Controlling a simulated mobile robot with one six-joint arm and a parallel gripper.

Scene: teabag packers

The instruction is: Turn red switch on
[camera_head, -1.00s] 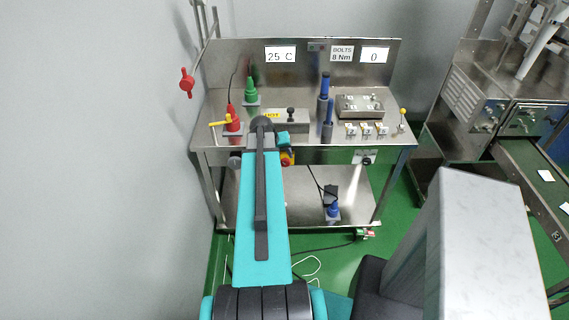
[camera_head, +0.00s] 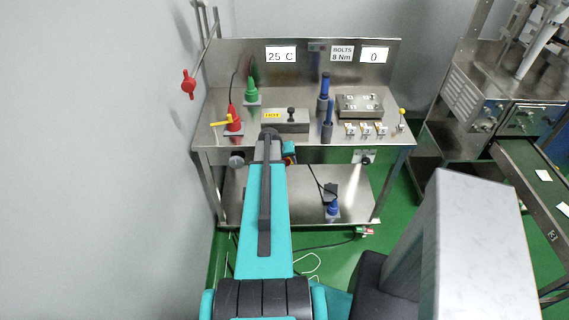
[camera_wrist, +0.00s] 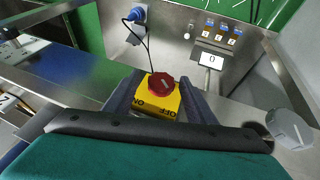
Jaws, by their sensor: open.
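The red switch (camera_wrist: 161,83) is a round red knob on a yellow box (camera_wrist: 158,104) marked ON and OFF, shown upside down in the wrist view. A pale mark shows on the knob, but I cannot tell which label it points to. My gripper (camera_wrist: 160,92) is open, with one dark finger on each side of the yellow box. I cannot tell whether either finger touches it. In the head view my arm hides most of the switch; a small bit of red (camera_head: 289,160) shows at the bench front.
The steel bench (camera_head: 225,142) carries a red device with a yellow lever (camera_head: 233,120), a green one (camera_head: 251,92) and blue tools (camera_head: 325,90). A grey round knob (camera_wrist: 289,129) stands right of the switch in the wrist view. A wall (camera_head: 90,160) is close on the left.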

